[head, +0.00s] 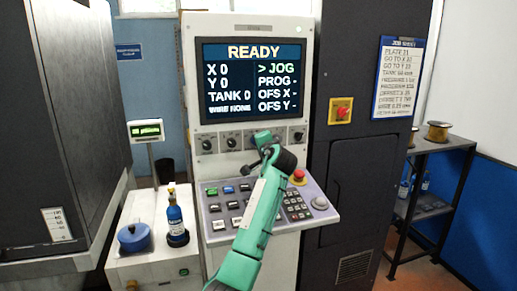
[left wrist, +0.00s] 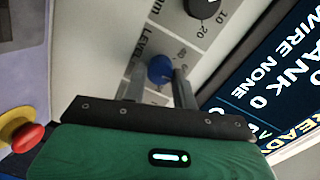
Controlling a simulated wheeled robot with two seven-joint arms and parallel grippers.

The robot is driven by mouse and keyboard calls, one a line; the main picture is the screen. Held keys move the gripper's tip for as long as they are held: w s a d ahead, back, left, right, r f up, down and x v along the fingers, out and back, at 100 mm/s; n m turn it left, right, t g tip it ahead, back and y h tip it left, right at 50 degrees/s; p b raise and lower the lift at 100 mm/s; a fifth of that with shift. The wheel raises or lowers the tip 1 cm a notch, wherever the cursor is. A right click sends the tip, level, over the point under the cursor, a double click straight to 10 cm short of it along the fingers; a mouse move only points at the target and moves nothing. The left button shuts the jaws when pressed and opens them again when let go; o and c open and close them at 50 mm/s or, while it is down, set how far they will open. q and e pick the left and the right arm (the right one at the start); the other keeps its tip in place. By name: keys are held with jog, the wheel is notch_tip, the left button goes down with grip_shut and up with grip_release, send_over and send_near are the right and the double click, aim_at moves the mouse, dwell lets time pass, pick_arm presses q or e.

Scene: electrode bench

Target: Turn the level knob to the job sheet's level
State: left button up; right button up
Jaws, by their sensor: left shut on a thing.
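The blue level knob (left wrist: 160,69) sits on the pale panel beside the printed word LEVEL in the left wrist view. My left gripper (left wrist: 160,82) has its two fingers on either side of the knob and is shut on it. In the head view my left gripper (head: 262,138) is at the knob row under the screen and hides the level knob. The job sheet (head: 398,80) hangs at the right; its small lines appear to include one for the tank in mm, hard to read surely. The screen (head: 252,80) reads READY, TANK 0, WIRE NONE. My right gripper is out of view.
Other black knobs (head: 207,145) stand in the same row; one black knob (left wrist: 203,5) is close to my fingers. Below are a keypad shelf (head: 224,234) and a red stop button (head: 298,176). A blue bottle (head: 175,217) stands on the left cabinet.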

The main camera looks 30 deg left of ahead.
pick_arm(q)
jog(key=shift+f+n+b, duration=0.1)
jog(key=shift+n+b, duration=0.55)
jog(key=shift+n, duration=0.55)
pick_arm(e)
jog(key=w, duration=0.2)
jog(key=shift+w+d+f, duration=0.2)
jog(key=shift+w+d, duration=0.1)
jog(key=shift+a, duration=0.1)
